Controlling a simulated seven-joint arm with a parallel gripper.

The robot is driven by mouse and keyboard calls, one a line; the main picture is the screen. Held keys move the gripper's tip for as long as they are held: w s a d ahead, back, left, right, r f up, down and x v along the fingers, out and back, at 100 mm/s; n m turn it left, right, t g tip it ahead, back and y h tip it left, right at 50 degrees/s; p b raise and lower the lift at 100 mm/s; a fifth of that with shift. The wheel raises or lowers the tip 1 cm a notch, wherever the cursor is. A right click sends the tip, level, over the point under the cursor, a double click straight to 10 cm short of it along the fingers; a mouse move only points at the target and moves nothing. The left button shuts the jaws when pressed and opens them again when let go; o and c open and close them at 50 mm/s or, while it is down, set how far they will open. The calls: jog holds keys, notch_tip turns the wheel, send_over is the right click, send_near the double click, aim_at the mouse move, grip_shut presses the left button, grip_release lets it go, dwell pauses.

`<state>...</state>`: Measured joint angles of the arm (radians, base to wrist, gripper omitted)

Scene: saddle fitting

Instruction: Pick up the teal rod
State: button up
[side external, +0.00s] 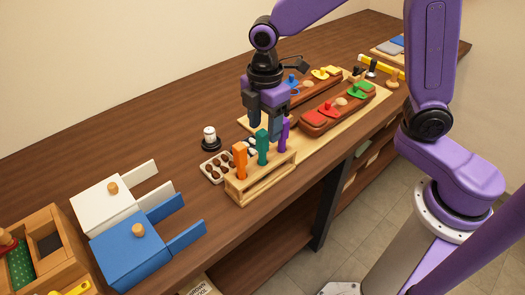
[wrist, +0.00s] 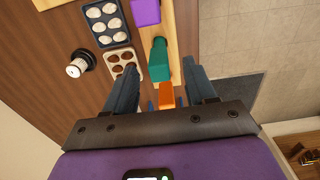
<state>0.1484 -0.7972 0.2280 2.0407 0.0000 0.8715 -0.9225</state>
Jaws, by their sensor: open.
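The teal rod (side external: 262,148) stands upright in the middle of a light wooden rack (side external: 264,183), between an orange rod (side external: 240,160) and a purple rod (side external: 284,134). My gripper (side external: 265,128) is open and empty, pointing down at the rack. In the wrist view the teal rod (wrist: 159,60) shows between the two spread fingertips of my gripper (wrist: 159,66). The purple rod (wrist: 146,12) is ahead of it and the orange rod (wrist: 166,94) is nearer the palm. I cannot tell whether the fingertips reach down beside the teal rod's top.
A tray of brown balls (side external: 213,169) and a black-and-white knob-like object (side external: 209,138) lie left of the rack. A wooden board with long brown holders (side external: 338,108) stands behind. White (side external: 104,207) and blue (side external: 133,250) boxes are at front left. The table's edge is close to the rack.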

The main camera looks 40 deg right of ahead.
aim_at(262, 156)
jog(key=f, duration=0.5)
jog(key=shift+w+a, duration=0.1)
jog(key=shift+a, duration=0.15)
grip_shut()
